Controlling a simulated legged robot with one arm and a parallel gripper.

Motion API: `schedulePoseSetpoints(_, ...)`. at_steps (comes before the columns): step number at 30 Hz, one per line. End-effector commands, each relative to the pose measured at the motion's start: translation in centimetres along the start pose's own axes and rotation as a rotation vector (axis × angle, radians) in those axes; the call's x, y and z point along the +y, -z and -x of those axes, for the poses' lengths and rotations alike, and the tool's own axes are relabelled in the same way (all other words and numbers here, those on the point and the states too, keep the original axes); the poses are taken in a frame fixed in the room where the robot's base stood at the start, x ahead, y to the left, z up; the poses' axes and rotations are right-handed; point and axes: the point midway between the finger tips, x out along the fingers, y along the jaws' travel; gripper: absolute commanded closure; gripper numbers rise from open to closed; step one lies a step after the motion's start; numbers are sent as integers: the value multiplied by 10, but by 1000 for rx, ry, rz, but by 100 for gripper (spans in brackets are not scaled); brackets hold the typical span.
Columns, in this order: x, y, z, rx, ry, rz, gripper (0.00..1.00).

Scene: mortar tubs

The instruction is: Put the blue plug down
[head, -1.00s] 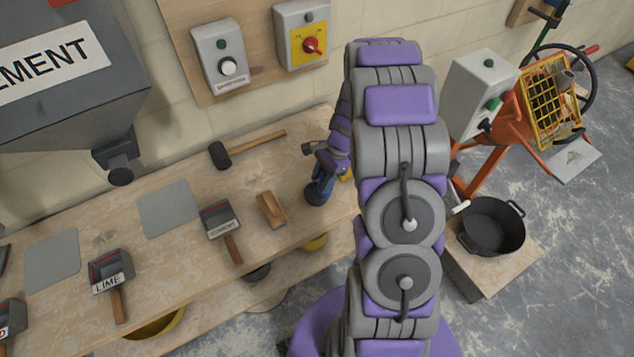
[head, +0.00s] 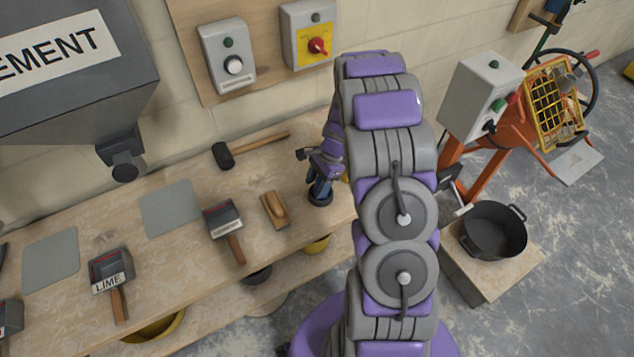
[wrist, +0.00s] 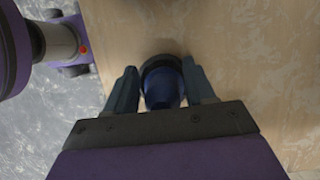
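The blue plug (head: 320,193) has a blue body and a wide dark round end. It is near the front right end of the wooden bench in the head view, upright or nearly so. Its dark end is at or just above the bench top; I cannot tell exact contact. My gripper (head: 324,172) comes down over it from above. In the wrist view the plug (wrist: 163,88) sits between the two fingers of my gripper (wrist: 161,84), which appear closed around it. My arm hides the bench behind and to the right.
The bench (head: 110,215) holds a wooden float (head: 275,210), a cement scoop (head: 223,217), a lime scoop (head: 110,272) and a mallet (head: 255,148). A black pot (head: 492,232) stands on a low block at right. An orange mixer (head: 510,130) is behind it.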

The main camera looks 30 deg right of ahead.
Motion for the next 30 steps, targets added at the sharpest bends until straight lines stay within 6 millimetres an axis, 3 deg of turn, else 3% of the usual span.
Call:
schedulePoseSetpoints(4, 0, 2, 0, -2, 1, -1, 31)
schedulePoseSetpoints(14, 0, 1, 5, 0, 2, -1, 31)
schedulePoseSetpoints(30, 0, 2, 101, 1, 3, -1, 31)
